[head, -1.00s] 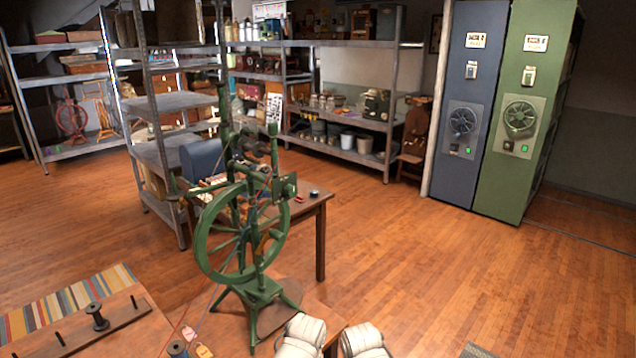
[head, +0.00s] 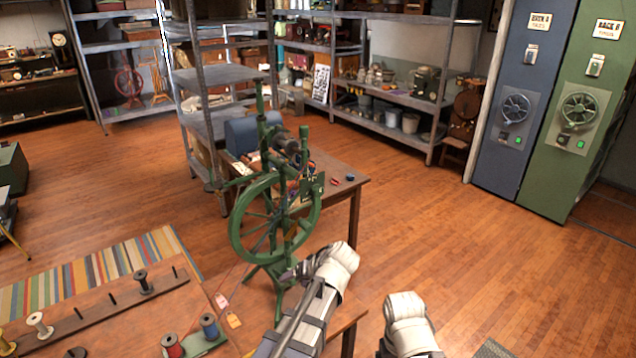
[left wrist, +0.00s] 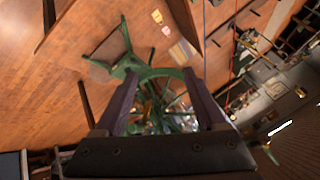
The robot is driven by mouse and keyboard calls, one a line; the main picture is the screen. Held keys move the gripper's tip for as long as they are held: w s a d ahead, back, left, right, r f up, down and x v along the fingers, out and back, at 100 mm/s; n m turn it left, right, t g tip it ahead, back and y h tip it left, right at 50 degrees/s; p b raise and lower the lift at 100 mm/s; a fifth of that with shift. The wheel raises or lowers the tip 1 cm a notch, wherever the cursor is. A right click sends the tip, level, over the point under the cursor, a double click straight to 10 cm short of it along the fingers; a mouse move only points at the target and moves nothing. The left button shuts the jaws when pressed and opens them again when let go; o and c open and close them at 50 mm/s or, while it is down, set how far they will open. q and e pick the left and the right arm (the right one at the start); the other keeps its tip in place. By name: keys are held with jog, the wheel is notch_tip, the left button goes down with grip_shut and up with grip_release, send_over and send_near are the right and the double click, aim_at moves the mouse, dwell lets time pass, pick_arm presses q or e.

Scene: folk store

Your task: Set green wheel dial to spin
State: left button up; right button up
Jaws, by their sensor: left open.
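My left gripper (head: 288,274) is low in front of the wheel, partly hidden by my arm. In the left wrist view, my left gripper (left wrist: 160,73) is open, with the green wheel's rim and legs (left wrist: 126,62) beyond and between its fingers. I cannot tell whether they touch. My right gripper is out of view.
A spool rack (head: 100,312) and several spools are on the table (head: 120,335) at the lower left. Another table (head: 345,200) with a blue box (head: 243,137) stands behind the wheel. Metal shelves (head: 395,97) and green and blue cabinets (head: 575,130) line the back. Floor on the right is clear.

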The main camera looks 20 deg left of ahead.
pick_arm(q)
jog(key=w+d+r+n+t+y, duration=0.25)
jog(key=w+r+t+y, duration=0.2)
jog(key=w+r, duration=0.55)
jog(key=n+t+y, duration=0.1)
jog(key=t+y, duration=0.2)
send_near(320, 193)
jog(key=x, duration=0.4)
jog(key=shift+h, duration=0.25)
jog(key=shift+x, duration=3.9)
jog(key=shift+r, duration=0.1)
grip_shut()
